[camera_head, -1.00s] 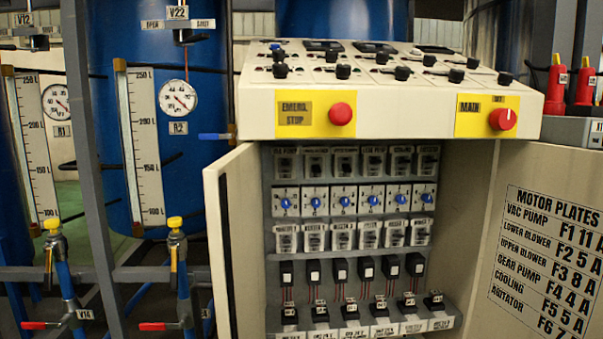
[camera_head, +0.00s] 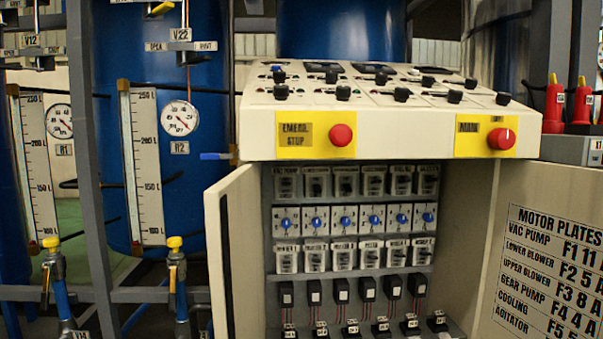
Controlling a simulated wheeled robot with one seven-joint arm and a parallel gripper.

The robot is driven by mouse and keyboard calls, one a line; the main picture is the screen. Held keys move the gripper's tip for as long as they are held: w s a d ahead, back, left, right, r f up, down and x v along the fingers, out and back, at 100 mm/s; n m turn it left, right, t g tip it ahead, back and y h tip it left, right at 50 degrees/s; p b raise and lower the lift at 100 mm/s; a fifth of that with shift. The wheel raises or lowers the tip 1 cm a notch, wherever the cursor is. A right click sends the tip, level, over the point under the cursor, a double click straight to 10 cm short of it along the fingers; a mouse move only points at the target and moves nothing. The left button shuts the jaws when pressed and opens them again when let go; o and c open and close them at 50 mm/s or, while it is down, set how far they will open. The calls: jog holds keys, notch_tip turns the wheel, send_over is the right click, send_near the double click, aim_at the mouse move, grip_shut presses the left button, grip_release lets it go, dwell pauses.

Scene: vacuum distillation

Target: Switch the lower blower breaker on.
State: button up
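The control cabinet stands open, with several rows of devices inside. The top row holds small dark breakers in white frames under label plates. The order on the motor plate list suggests that the second from the left (camera_head: 316,184) is the lower blower breaker. Its label is too blurred to read surely, and I cannot tell its lever position. Below are a row of blue knobs (camera_head: 345,222), a row of white labelled units (camera_head: 342,257) and a row of black contactors (camera_head: 341,290). My gripper is not in view.
The console (camera_head: 390,140) overhangs the cabinet, with a red emergency stop button (camera_head: 341,135) and a red main switch (camera_head: 501,139). The left door (camera_head: 235,250) sticks out. The right door (camera_head: 540,265) carries the motor plate list. Blue tanks and pipes stand at left.

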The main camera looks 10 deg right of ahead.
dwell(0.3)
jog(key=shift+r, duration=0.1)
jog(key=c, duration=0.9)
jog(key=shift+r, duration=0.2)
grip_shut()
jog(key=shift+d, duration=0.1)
